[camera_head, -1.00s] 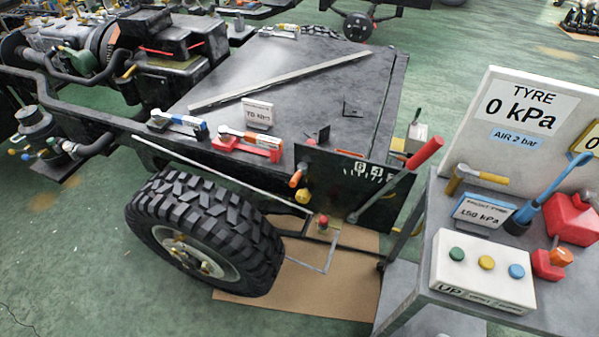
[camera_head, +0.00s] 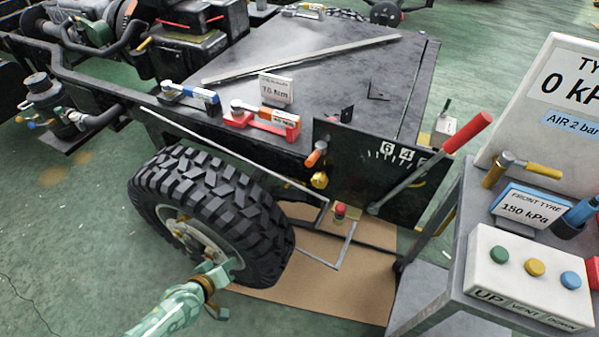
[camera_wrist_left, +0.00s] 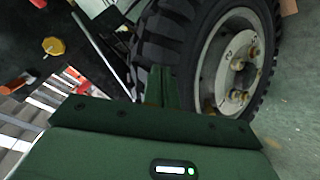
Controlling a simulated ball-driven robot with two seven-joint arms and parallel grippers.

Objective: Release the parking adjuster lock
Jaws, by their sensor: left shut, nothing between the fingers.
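A black upright plate (camera_head: 375,172) with a number scale stands at the frame's side behind the tyre. A lever with a red grip (camera_head: 467,133) leans up across it. An orange-tipped knob (camera_head: 315,155) and a yellow knob (camera_head: 319,180) sit at its left edge; a yellow knob also shows in the left wrist view (camera_wrist_left: 53,46). A red button-like piece (camera_head: 340,209) is below. I cannot tell which part is the adjuster lock. My left gripper (camera_head: 228,270) is low in front of the wheel, shut and empty; its fingers show in the left wrist view (camera_wrist_left: 161,87). My right gripper is out of view.
The large tyre (camera_head: 215,205) stands close behind my left gripper. A grey trolley (camera_head: 440,290) with a button box (camera_head: 528,270) stands at the right. Torque tools (camera_head: 262,120) lie on the black deck (camera_head: 330,75). The green floor at left is clear.

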